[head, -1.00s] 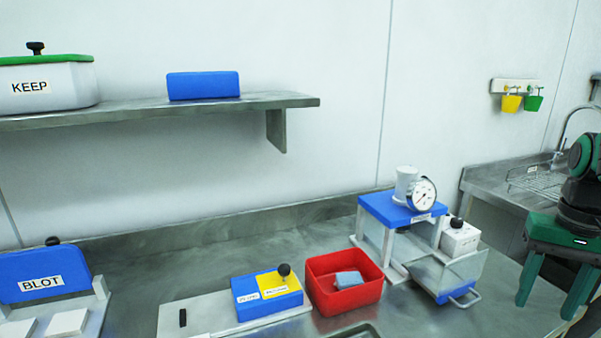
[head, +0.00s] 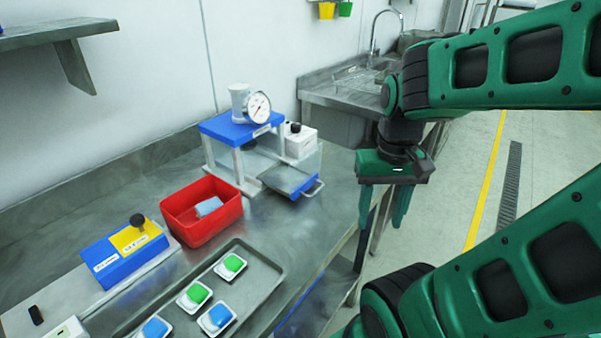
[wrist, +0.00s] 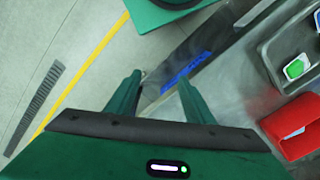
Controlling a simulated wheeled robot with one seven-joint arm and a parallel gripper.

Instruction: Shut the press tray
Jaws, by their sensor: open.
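The press (head: 222,128) stands on the steel counter, with a blue top plate, white legs and a round dial gauge. Its press tray (head: 288,178) is blue with a metal handle (head: 314,188) and sticks out from the press toward the counter's front edge. My gripper (head: 382,208) points down, to the right of the tray handle and apart from it. Its two green fingers are spread and empty. In the wrist view my gripper (wrist: 160,82) is over the counter's front edge and the floor; the tray is not seen there.
A red bin (head: 203,225) with a grey-blue block lies left of the press. A metal tray (head: 262,268) holds several small dishes with green and blue pieces. A blue and yellow block (head: 125,250) is further left. A white box (head: 300,143) is beside the press. Open floor lies right.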

